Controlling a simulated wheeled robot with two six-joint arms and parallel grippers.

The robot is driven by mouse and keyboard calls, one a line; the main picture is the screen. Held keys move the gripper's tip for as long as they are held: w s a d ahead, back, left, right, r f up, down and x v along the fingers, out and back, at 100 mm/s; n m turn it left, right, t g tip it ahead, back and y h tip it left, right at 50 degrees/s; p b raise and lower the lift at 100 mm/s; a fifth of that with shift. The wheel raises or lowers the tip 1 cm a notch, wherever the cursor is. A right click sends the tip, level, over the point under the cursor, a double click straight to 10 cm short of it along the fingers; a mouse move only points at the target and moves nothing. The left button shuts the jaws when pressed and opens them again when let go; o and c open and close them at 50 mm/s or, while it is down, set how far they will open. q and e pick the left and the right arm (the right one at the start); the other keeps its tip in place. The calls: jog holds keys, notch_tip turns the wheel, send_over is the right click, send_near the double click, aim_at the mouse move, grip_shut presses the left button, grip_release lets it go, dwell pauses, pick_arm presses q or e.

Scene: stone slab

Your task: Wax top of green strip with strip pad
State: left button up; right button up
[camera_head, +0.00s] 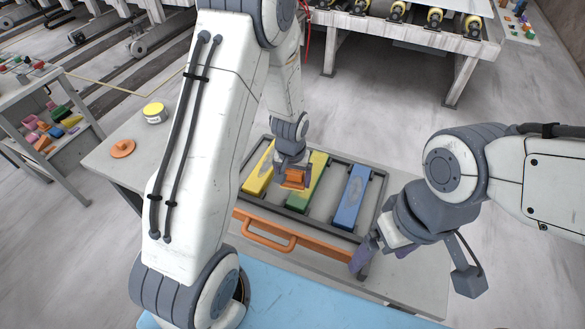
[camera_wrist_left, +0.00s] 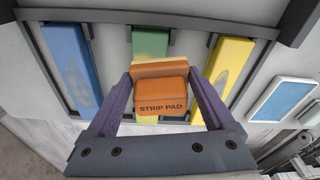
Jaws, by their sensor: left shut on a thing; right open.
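The green strip (camera_head: 307,185) lies in a dark frame between a yellow strip (camera_head: 259,172) and a blue strip (camera_head: 352,198). My left gripper (camera_head: 292,177) is shut on the orange strip pad (camera_head: 296,180), over the green strip's left side in the head view. In the left wrist view the pad (camera_wrist_left: 161,88), lettered "STRIP PAD", sits between my purple fingers and hides part of the green strip (camera_wrist_left: 150,43). I cannot tell whether the pad touches the strip. My right gripper (camera_head: 376,257) is open and empty at the frame's front right.
An orange bar with a handle (camera_head: 272,236) lies along the frame's front. A yellow-lidded tin (camera_head: 154,112) and an orange disc (camera_head: 122,148) are on the table's left part. A shelf (camera_head: 38,135) with coloured items stands far left. Bare floor is at the right.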

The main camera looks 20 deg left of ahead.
pick_arm(q)
jog(key=shift+r+p, duration=0.65)
jog(key=shift+r, duration=0.5)
